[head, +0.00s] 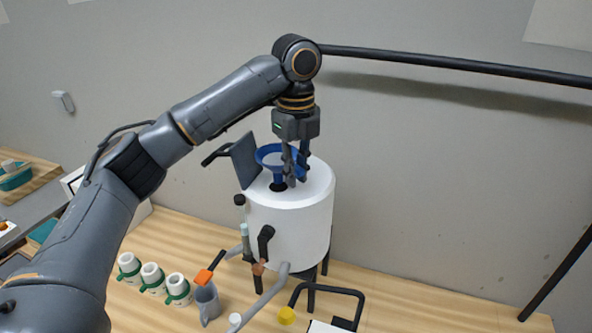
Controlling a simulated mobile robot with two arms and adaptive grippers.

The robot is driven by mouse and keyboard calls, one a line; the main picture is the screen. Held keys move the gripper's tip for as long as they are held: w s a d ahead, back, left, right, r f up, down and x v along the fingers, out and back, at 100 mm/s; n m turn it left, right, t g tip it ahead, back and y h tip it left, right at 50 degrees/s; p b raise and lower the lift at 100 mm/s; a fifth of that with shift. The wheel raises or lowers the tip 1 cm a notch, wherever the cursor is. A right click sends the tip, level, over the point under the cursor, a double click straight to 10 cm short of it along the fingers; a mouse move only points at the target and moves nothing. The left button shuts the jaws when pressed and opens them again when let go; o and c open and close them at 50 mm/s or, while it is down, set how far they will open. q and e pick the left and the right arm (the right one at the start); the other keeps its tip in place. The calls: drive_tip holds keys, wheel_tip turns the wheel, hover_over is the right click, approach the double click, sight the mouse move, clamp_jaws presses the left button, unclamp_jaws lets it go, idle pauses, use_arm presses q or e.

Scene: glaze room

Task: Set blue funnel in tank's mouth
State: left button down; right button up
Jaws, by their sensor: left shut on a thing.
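The blue funnel (268,150) is upright over the white tank (310,225), above the dark mouth (278,187) in its top. Its narrow end is at or just over the mouth; I cannot tell how far in it sits. My left gripper (291,180) points down from above, shut on the funnel's right side. Its fingers hide part of the funnel. A grey lid (244,160) stands raised at the tank's left. My right gripper is not in view.
Several white and green cups (152,277) stand in a row at the front left. Pipes and a tap (265,242) jut from the tank. The wooden top at right (430,295) is mostly clear.

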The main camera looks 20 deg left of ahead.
sight(296, 201)
use_arm(q)
drive_tip(key=shift+f, duration=2.2)
idle(0.5)
drive_tip(key=shift+s+f, duration=0.1)
drive_tip(key=shift+f, duration=0.35)
idle(0.5)
drive_tip(key=c, duration=1.2)
unclamp_jaws()
drive_tip(key=shift+r, duration=0.3)
wheel_tip(296, 201, up, 12)
drive_tip(key=shift+f, duration=0.25)
drive_tip(key=shift+f, duration=0.1)
